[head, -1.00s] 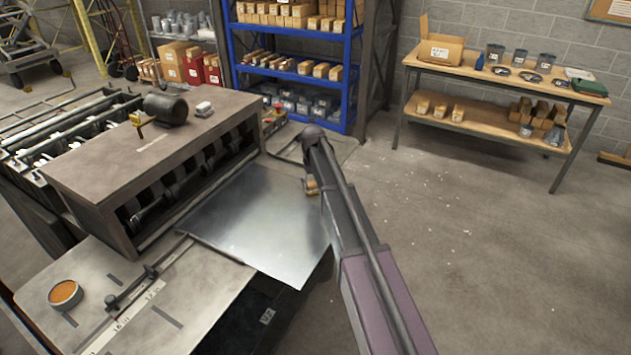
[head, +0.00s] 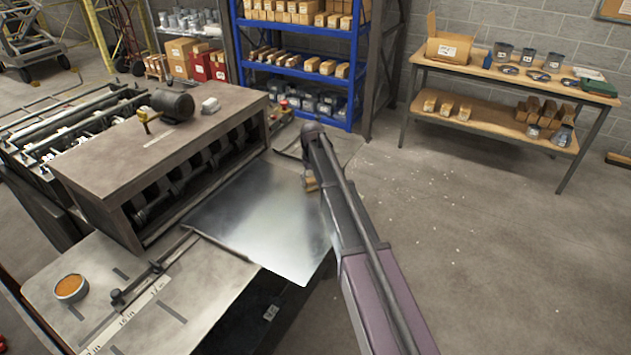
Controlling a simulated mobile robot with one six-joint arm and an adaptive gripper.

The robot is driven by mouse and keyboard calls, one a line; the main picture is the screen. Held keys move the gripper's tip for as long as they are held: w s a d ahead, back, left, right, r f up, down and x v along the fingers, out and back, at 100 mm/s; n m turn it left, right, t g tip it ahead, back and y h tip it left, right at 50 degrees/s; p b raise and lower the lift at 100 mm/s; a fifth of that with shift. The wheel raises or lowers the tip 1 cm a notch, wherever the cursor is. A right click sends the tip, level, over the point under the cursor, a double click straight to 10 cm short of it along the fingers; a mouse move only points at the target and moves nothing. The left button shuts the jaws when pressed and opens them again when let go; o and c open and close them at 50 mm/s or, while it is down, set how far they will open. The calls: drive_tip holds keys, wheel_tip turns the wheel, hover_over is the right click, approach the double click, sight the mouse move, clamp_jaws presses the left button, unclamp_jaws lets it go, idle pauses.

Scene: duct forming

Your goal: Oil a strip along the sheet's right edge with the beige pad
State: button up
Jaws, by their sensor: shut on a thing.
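The metal sheet (head: 258,220) lies flat, its left side at the roll-forming machine and its right edge towards my arm. The beige pad (head: 310,184) shows as a small tan block at the sheet's far right edge, just left of my arm. My gripper (head: 309,172) is there, mostly hidden behind my arm link, and is shut on the pad. I cannot tell whether the pad touches the sheet. A round dish of orange-brown oil (head: 70,288) sits on the machine's near table at the lower left.
The forming machine (head: 150,165) fills the left, with a motor (head: 172,105) on top. A ruled guide bar (head: 150,285) lies on the near table. Blue shelves (head: 300,75) and a wooden workbench (head: 500,70) stand at the back.

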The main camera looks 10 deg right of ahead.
drive_tip(key=shift+w, duration=0.1)
idle(0.3)
drive_tip(key=shift+w+d, duration=0.6)
drive_tip(key=shift+w, duration=0.2)
drive_tip(key=shift+w+d, duration=0.6)
drive_tip(key=shift+w, duration=0.15)
drive_tip(key=shift+a, duration=0.1)
drive_tip(key=shift+w+a, duration=0.65)
drive_tip(key=shift+a, duration=0.2)
drive_tip(key=shift+s, duration=0.15)
drive_tip(key=shift+s+a, duration=0.6)
drive_tip(key=shift+s, duration=0.2)
drive_tip(key=shift+s+a, duration=0.6)
drive_tip(key=shift+s, duration=0.15)
